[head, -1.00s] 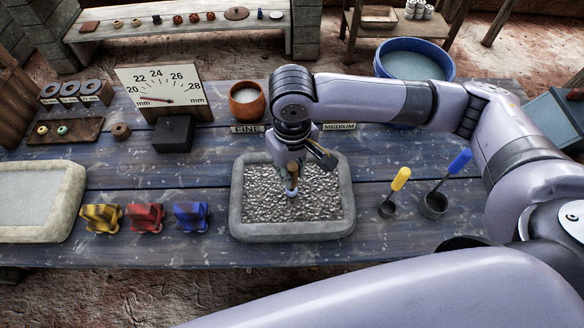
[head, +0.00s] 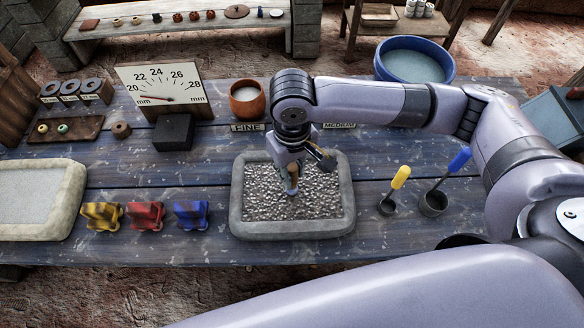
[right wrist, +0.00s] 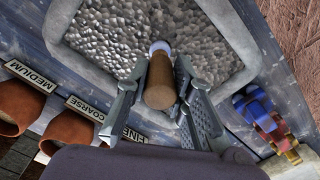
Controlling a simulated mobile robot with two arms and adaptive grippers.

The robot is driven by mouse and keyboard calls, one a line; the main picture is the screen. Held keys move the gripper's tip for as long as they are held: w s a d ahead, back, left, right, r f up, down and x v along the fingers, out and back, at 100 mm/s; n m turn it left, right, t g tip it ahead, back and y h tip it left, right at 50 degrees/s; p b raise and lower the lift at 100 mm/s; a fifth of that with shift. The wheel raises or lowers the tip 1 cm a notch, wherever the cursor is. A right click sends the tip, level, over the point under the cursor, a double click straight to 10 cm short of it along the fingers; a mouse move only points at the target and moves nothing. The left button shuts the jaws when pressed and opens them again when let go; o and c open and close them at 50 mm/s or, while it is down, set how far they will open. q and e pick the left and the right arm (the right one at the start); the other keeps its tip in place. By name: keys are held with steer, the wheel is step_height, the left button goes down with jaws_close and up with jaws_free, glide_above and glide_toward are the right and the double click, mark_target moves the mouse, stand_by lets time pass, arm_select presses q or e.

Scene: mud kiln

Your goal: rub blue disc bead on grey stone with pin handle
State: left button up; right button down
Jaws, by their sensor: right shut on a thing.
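My right gripper (head: 290,163) is shut on the wooden pin handle (head: 292,180), over the middle of the grey stone (head: 348,205), a pale-rimmed slab with a rough pebbly face. In the right wrist view my right gripper (right wrist: 158,80) has its fingers on both sides of the brown pin handle (right wrist: 161,84). The pale blue disc bead (right wrist: 160,47) is at the handle's far end, against the rough face of the grey stone (right wrist: 95,68). I cannot tell whether the bead touches the stone. My left gripper is not in view.
A smoother stone (head: 70,205) lies further left. A dial gauge (head: 162,88) and clay pot (head: 247,100) stand behind.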

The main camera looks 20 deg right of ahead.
steer(key=shift+f, duration=0.6)
stand_by(0.6)
steer(key=shift+d, duration=0.1)
